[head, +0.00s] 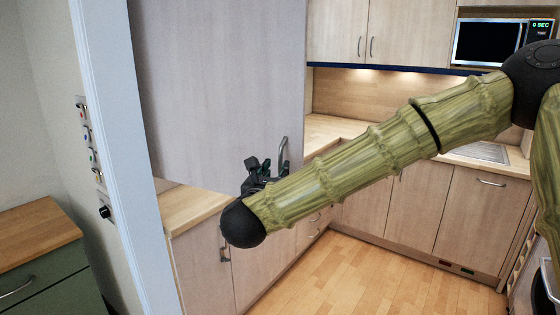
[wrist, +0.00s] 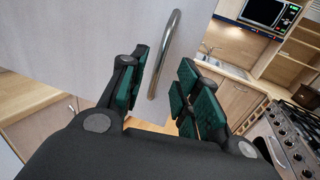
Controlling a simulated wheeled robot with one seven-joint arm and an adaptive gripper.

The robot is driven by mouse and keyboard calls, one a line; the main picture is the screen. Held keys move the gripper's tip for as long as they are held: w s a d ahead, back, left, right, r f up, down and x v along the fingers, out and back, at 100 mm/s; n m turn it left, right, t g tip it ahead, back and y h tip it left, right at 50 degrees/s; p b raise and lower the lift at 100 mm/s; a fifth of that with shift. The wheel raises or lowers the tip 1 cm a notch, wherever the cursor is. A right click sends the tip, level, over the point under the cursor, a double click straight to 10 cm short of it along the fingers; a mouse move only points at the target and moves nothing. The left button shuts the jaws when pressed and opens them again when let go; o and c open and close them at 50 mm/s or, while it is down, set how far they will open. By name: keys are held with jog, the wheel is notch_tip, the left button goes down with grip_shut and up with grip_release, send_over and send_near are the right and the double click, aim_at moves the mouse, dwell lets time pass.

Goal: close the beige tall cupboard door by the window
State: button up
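A tall pale beige-grey door panel (head: 215,85) fills the upper left-middle of the head view. It stands out in front of the worktop and lower cupboards. Its curved metal handle (head: 283,150) is near its lower right edge. The door (wrist: 90,35) and its handle (wrist: 165,55) also show in the wrist view. My gripper (head: 257,170) is by the handle, partly hidden behind my wrist. In the wrist view my gripper (wrist: 163,88) has its green-padded fingers apart. The handle appears in line with the gap; I cannot tell whether it is between the fingers. No window is in view.
A pale blue post (head: 115,150) stands left of the door. A wooden-topped green cabinet (head: 40,240) is at far left. Lower cupboards (head: 400,215) and a microwave (head: 490,42) are behind. A cooker (wrist: 300,135) is at right in the wrist view. The wooden floor (head: 350,270) is clear.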

aim_at(280, 165)
jog(key=shift+p+x, duration=0.9)
jog(key=shift+x, duration=2.1)
jog(key=shift+c, duration=0.2)
grip_shut()
